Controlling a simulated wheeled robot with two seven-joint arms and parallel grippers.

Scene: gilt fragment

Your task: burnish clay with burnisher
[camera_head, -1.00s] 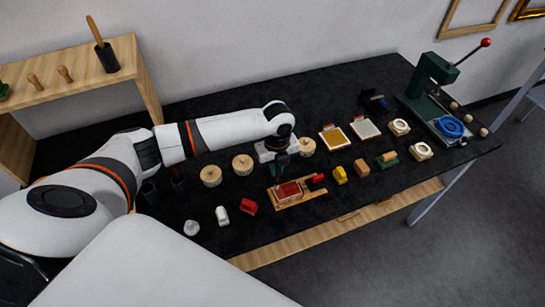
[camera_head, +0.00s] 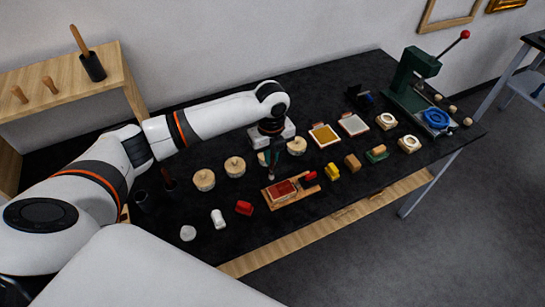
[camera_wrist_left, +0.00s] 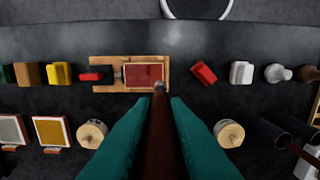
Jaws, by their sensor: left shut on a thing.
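The clay (camera_head: 283,189) is a red rectangular slab on a wooden board (camera_head: 308,190) near the table's front edge; it also shows in the left wrist view (camera_wrist_left: 143,76). My left gripper (camera_head: 272,158) is above the far left corner of the board. Its green fingers (camera_wrist_left: 158,135) are shut on the burnisher (camera_wrist_left: 160,120), a tool with a dark brown shaft and a small metallic tip. The tip appears at the board's corner beside the clay; whether it touches is unclear. My right gripper is not in view.
Several round wooden pieces (camera_head: 235,167) stand behind and left of the board. A red block (camera_head: 244,208) and a white piece (camera_head: 218,218) lie left. A yellow block (camera_head: 332,172) stands right. A green lever press (camera_head: 415,75) is at the far right.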

